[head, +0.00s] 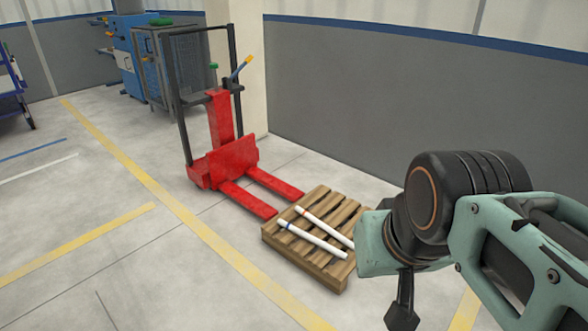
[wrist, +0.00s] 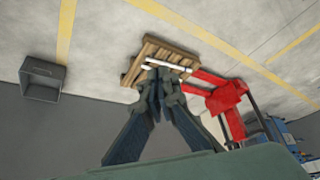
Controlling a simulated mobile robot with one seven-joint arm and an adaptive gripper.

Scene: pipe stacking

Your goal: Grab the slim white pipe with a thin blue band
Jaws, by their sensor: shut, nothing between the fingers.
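A slim white pipe with a thin blue band near its left end (head: 312,238) lies along the front of a wooden pallet (head: 277,250). A second white pipe (head: 325,225), with an orange-tinted end, lies roughly parallel behind it. My gripper (head: 402,316) points down to the right of the pallet in the head view, apart from both pipes. In the wrist view my gripper (wrist: 157,80) shows shut and empty, its fingers overlapping the lower edge of the pallet (wrist: 150,52). A white pipe (wrist: 165,65) shows just beyond the fingertips there; its band cannot be made out.
A red pallet jack (head: 225,160) stands behind the pallet, its forks reaching toward it. A grey wall (head: 400,100) runs along the right. A dark grey bin (wrist: 42,78) shows in the wrist view. The floor left of the pallet is clear.

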